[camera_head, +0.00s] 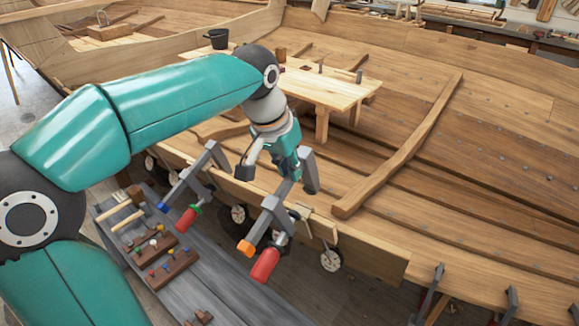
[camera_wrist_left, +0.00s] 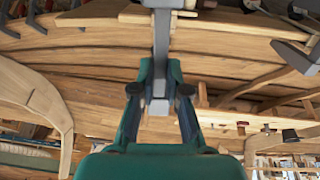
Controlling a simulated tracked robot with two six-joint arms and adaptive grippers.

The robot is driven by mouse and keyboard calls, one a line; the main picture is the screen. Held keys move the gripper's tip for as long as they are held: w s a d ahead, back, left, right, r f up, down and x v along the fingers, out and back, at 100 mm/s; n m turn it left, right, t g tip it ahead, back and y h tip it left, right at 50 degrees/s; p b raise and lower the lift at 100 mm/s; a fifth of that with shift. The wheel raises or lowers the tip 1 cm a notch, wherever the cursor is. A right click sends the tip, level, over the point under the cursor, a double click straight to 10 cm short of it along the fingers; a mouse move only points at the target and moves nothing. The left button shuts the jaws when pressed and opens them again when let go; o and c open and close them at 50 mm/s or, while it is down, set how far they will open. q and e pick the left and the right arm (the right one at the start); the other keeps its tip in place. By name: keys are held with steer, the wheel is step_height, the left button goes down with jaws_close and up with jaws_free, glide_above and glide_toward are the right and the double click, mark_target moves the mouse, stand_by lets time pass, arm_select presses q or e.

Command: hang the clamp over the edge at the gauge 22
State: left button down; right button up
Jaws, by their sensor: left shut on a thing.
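My left gripper (camera_head: 287,166) is shut on a grey clamp (camera_head: 268,216) with an orange tip and a red handle. The clamp is at the plank edge (camera_head: 365,262), its orange tip and handle on the outer side and its other leg over the inner side. I cannot tell whether it rests on the edge. In the left wrist view the fingers (camera_wrist_left: 160,92) close on the clamp's grey bar (camera_wrist_left: 161,45). Round white gauges sit along the edge, one at the right (camera_head: 331,259) and one left of the clamp (camera_head: 239,213); their numbers are unreadable. My right gripper is not in view.
Another clamp (camera_head: 197,178) with a blue tip stands on the edge to the left. More clamps (camera_head: 430,292) are at the lower right. A grey bench (camera_head: 215,285) with tools lies below. A wooden table (camera_head: 335,90) and a loose timber (camera_head: 405,150) are inside the hull.

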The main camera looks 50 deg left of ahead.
arm_select(q)
steer(key=shift+b+x, duration=3.85)
steer(key=shift+x, duration=2.25)
steer(key=shift+w+a+f, duration=0.1)
steer(key=shift+w+f, duration=0.1)
steer(key=shift+s+f+b, duration=0.1)
steer(key=shift+s+b, duration=0.2)
steer(key=c, duration=1.1)
jaws_free()
steer(key=shift+c, duration=0.2)
steer(key=shift+o, duration=0.2)
steer(key=shift+f, duration=0.1)
steer(key=v, duration=1.2)
